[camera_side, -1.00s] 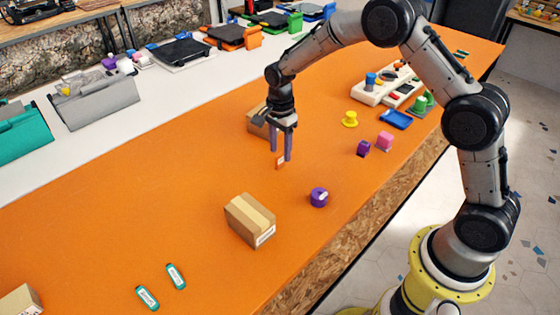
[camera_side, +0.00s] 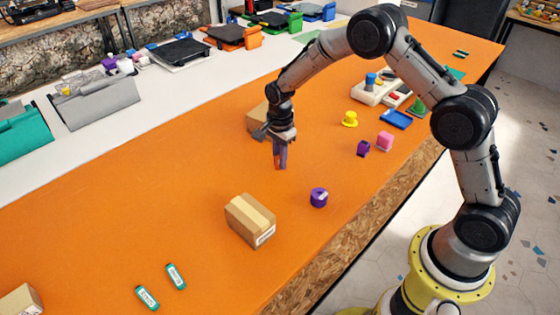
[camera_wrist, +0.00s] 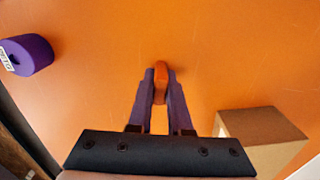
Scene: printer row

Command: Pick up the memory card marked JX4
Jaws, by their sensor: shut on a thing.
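My gripper (camera_side: 280,164) is over the middle of the orange table, fingers pointing down. It is shut on a small red-orange piece, perhaps the memory card. In the wrist view the orange piece (camera_wrist: 160,82) sits on edge between the two purple fingertips (camera_wrist: 160,88). Its label does not show now, so I cannot read any JX4 mark. I cannot tell whether it clears the table. Two teal labelled pieces, one (camera_side: 147,297) and another (camera_side: 176,276), lie at the lower left; their print is too small to read.
A taped cardboard box (camera_side: 250,220) and a purple round piece (camera_side: 319,197) stand nearer the front. Another box (camera_side: 258,117) is just behind my gripper. A yellow piece (camera_side: 350,119), a purple block (camera_side: 363,148) and a pink block (camera_side: 385,140) are to the right.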

